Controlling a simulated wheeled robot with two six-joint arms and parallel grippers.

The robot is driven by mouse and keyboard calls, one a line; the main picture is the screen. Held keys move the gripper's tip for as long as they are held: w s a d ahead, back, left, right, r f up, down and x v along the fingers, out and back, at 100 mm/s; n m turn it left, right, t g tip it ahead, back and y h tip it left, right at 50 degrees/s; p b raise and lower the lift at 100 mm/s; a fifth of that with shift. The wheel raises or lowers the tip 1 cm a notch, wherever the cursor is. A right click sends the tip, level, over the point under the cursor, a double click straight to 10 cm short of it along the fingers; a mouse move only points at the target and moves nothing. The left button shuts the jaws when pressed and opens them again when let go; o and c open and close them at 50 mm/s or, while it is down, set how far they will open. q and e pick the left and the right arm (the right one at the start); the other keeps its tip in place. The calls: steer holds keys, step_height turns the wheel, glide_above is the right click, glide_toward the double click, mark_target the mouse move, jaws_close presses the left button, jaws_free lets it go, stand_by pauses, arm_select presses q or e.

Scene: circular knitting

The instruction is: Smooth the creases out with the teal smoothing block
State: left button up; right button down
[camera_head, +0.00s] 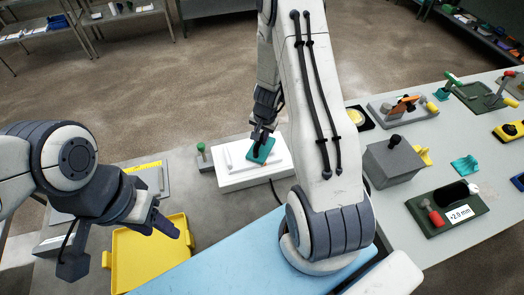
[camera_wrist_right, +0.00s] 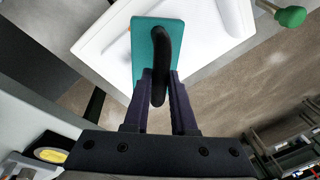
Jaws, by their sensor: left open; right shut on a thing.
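The teal smoothing block (camera_head: 260,151) is over a white board (camera_head: 227,182) in the head view. My right gripper (camera_head: 262,132) is shut on the block's black handle. In the right wrist view the teal block (camera_wrist_right: 143,50) has a dark curved handle (camera_wrist_right: 166,50), and the right gripper's fingers (camera_wrist_right: 160,88) close around its near end. The white board (camera_wrist_right: 210,60) lies beyond the block there. I cannot tell whether the block touches the board, and creases are not distinct. My left gripper (camera_head: 168,228) is open and empty, above the yellow tray.
A yellow tray (camera_head: 122,262) stands at the lower left, beside a light blue surface (camera_head: 225,265). A green-knobbed post (camera_head: 202,152) stands left of the board. A grey box (camera_head: 393,162) and a green fixture marked 2.0 mm (camera_head: 426,214) sit on the right table.

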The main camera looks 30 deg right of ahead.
steer(key=shift+s+d, duration=0.1)
steer(key=shift+d, duration=0.8)
steer(key=shift+a, duration=0.1)
steer(key=shift+w+a, duration=0.2)
steer(key=shift+a, duration=0.4)
steer(key=shift+w+a, duration=0.15)
steer(key=shift+a, duration=0.4)
steer(key=c, duration=1)
jaws_free()
jaws_close()
step_height(320, 180, up, 5)
steer(key=p, duration=0.5)
steer(key=shift+r, duration=0.15)
